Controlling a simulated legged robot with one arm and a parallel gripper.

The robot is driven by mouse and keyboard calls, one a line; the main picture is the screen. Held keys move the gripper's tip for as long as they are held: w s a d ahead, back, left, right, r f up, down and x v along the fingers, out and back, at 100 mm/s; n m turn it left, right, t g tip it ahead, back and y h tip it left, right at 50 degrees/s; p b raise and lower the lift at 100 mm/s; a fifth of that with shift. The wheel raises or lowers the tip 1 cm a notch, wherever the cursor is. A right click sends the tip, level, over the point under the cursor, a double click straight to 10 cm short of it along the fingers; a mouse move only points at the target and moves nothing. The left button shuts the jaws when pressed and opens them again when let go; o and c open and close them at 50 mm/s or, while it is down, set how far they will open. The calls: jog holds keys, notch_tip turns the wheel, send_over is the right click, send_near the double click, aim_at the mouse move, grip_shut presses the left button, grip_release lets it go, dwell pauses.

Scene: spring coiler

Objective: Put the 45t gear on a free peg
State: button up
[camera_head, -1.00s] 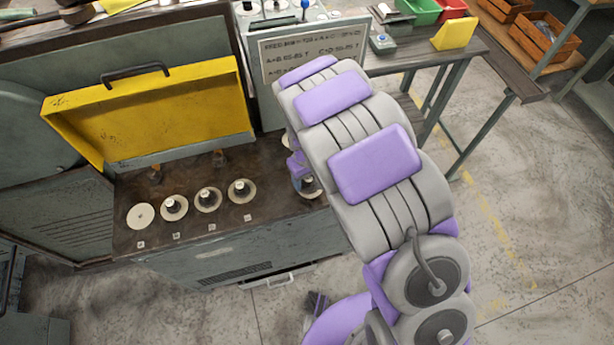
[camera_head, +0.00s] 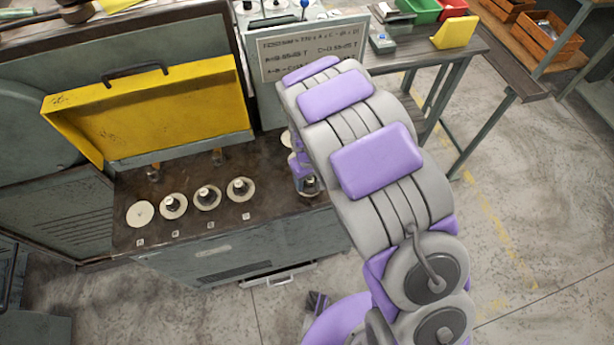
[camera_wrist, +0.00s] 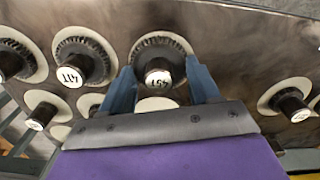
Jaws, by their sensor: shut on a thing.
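The gear with a white cap that appears to read 45T (camera_wrist: 158,78) is between the two blue fingers of my gripper (camera_wrist: 162,92) in the wrist view. In the head view my gripper (camera_head: 305,182) is at the right of the dark worktop, mostly hidden by my arm. Another gear, with a cap like 41T (camera_wrist: 70,76), sits beside it in the wrist view. A bare pale disc (camera_head: 140,214) lies at the worktop's left end.
Three dark hubs on pale discs, the middle one a hub (camera_head: 207,196), line the worktop. Two short brownish posts, one a post (camera_head: 218,157), stand behind them. The yellow cover (camera_head: 150,115) is raised at the back. A side table (camera_head: 430,55) stands right.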

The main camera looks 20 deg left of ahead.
jog(key=o, duration=1.4)
jog(key=shift+a+f, duration=0.1)
notch_tip(320, 180, up, 30)
jog(key=p, duration=0.7)
jog(key=shift+a+p, duration=0.1)
jog(key=shift+p, duration=0.3)
jog(key=shift+w, duration=0.1)
